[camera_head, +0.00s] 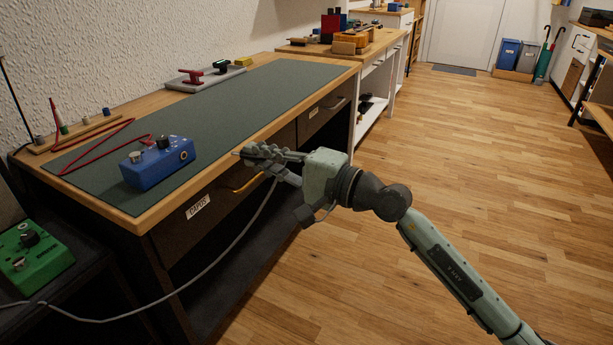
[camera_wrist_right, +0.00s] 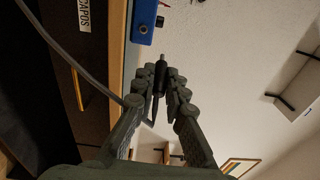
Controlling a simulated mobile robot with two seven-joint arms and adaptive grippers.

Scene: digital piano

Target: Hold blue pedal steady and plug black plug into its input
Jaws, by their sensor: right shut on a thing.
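The blue pedal (camera_head: 158,166) sits near the front edge of the bench mat, with knobs on its top. In the right wrist view the blue pedal (camera_wrist_right: 137,26) is at the top, with a dark round opening on its facing side. My right gripper (camera_head: 262,153) is shut on the black plug (camera_wrist_right: 161,72), which points toward the pedal. The plug's tip is apart from the pedal, to its right in the head view. The fingers partly hide the plug's body. My left gripper is in neither view, and nothing holds the pedal.
A grey cable (camera_head: 235,243) hangs from my right gripper toward the lower left. A green pedal (camera_head: 32,257) stands lower left. A red cable (camera_head: 88,149) lies on the bench beside the blue pedal. The green mat (camera_head: 255,98) is clear behind it.

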